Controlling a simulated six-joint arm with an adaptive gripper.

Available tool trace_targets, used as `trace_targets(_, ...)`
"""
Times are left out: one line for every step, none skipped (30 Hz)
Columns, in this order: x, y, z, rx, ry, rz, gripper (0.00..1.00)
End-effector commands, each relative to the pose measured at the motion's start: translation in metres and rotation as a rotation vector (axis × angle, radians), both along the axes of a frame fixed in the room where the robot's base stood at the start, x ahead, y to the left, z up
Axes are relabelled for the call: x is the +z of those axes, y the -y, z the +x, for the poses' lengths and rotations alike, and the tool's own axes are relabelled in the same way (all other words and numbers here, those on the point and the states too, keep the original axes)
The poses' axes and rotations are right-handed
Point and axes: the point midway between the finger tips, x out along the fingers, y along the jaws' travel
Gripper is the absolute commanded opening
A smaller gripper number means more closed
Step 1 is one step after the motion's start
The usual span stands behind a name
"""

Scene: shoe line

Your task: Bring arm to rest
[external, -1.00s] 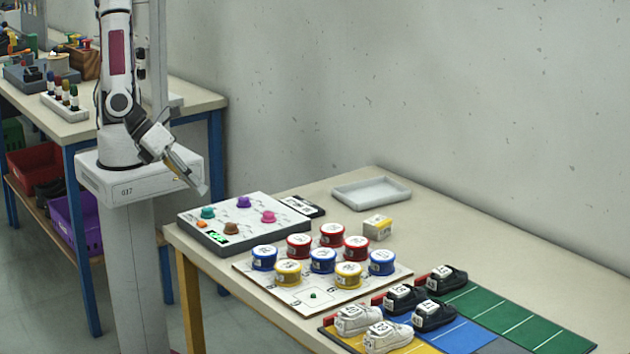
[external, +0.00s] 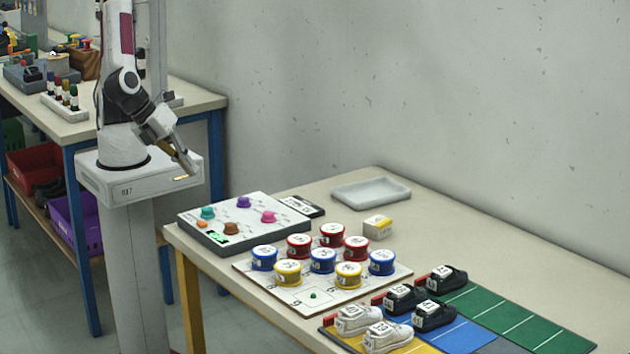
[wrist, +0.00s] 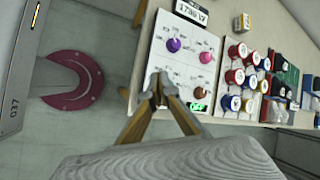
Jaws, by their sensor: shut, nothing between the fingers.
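My arm is folded close above its own pedestal at the left of the external view. My gripper (external: 190,168) points down and to the right there, left of the work table and clear of it. In the wrist view my gripper (wrist: 158,88) shows its two fingers meeting at the tips, with nothing between them. The fingertips overlap the edge of the grey-white panel with coloured knobs (external: 245,222) in that view, but in the external view they are well apart from it.
The work table holds several coloured tins (external: 323,260) on a white board, a grey tray (external: 371,193), a small yellow-white box (external: 377,227), and black and white shoes (external: 434,314) on coloured mats. Another bench (external: 200,98) stands behind my arm. The table's right rear is bare.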

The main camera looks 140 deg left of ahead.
Motion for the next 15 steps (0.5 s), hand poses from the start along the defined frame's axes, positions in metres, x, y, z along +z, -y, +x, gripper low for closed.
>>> trace_targets(0.005, -0.001, -0.008, 0.05, 0.012, -0.029, 0.0)
trace_targets(0.008, -0.001, -0.013, 0.079, 0.017, -0.047, 0.0)
trace_targets(0.011, -0.002, -0.019, 0.119, 0.025, -0.071, 0.0)
trace_targets(0.013, -0.002, -0.024, 0.148, 0.03, -0.09, 0.0)
trace_targets(0.016, -0.001, -0.029, 0.176, 0.035, -0.108, 0.0)
trace_targets(0.019, -0.001, -0.035, 0.213, 0.043, -0.133, 0.0)
trace_targets(0.021, 0.0, -0.039, 0.24, 0.048, -0.151, 0.0)
trace_targets(0.023, 0.001, -0.043, 0.266, 0.054, -0.171, 0.0)
trace_targets(0.026, 0.002, -0.048, 0.299, 0.062, -0.197, 0.0)
trace_targets(0.029, 0.003, -0.052, 0.324, 0.068, -0.216, 0.0)
trace_targets(0.031, 0.004, -0.056, 0.347, 0.074, -0.235, 0.0)
trace_targets(0.034, 0.006, -0.061, 0.378, 0.083, -0.261, 0.0)
trace_targets(0.036, 0.007, -0.064, 0.4, 0.09, -0.281, 0.0)
trace_targets(0.039, 0.009, -0.068, 0.424, 0.096, -0.301, 0.0)
trace_targets(0.042, 0.011, -0.072, 0.452, 0.104, -0.327, 0.0)
